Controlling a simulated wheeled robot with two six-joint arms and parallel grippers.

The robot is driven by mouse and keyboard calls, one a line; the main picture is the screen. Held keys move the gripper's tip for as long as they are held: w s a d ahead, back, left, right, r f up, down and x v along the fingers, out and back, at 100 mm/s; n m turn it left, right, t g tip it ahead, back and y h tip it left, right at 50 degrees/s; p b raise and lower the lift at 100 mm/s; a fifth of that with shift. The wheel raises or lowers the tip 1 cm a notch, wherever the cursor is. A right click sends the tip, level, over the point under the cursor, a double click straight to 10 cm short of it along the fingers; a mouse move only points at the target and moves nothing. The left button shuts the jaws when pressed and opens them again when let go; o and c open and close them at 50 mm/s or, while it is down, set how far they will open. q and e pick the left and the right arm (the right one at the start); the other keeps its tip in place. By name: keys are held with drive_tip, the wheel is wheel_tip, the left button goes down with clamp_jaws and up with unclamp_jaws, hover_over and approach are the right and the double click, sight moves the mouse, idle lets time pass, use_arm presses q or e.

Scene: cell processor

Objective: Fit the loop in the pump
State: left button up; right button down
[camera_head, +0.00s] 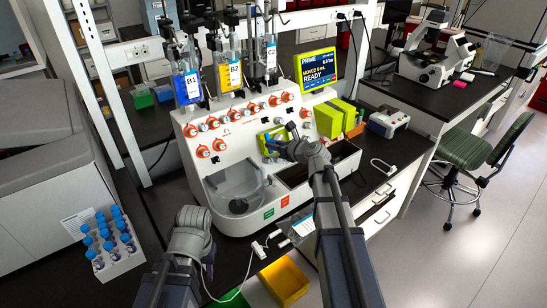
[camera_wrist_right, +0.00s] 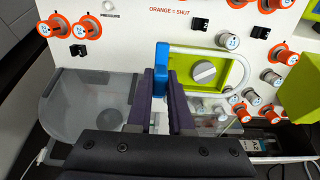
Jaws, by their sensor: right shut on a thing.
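The pump (camera_wrist_right: 228,92) is a lime-green housing with a round grey knob on the machine's white front. It also shows in the head view (camera_head: 266,148). The loop (camera_wrist_right: 222,50) is a pale tube curving across the top of the pump and down its right side, with a blue piece (camera_wrist_right: 161,58) at its left end. My right gripper (camera_wrist_right: 162,78) is shut on that blue piece, at the pump's left edge. I cannot tell how far the tube is seated. My left gripper (camera_head: 193,217) is low at the front left, away from the pump; its fingers are unclear.
A clear grey basin (camera_head: 235,185) is left of the pump. Orange valves (camera_head: 203,151) line the panel. Bags B1 (camera_head: 187,82) and B2 (camera_head: 230,75) hang above. A blue-capped tube rack (camera_head: 113,250) stands at left; a yellow bin (camera_head: 285,282) is in front.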

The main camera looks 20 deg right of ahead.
sight(264, 149)
wheel_tip(264, 149, down, 3)
drive_tip(key=shift+f+b, duration=0.1)
drive_tip(key=shift+b, duration=1.1)
drive_tip(key=shift+s, duration=0.1)
drive_tip(key=shift+b+x, duration=0.85)
drive_tip(key=shift+x, duration=1.25)
drive_tip(key=shift+w+f, duration=0.1)
drive_tip(key=shift+w, duration=0.15)
drive_tip(key=shift+w+a+f, duration=0.15)
drive_tip(key=shift+w+a, duration=0.05)
drive_tip(key=shift+w, duration=0.15)
drive_tip(key=shift+w+a+f+b, duration=0.15)
drive_tip(key=shift+w+f+b, duration=0.05)
drive_tip(key=shift+w+b, duration=0.25)
drive_tip(key=shift+w, duration=0.15)
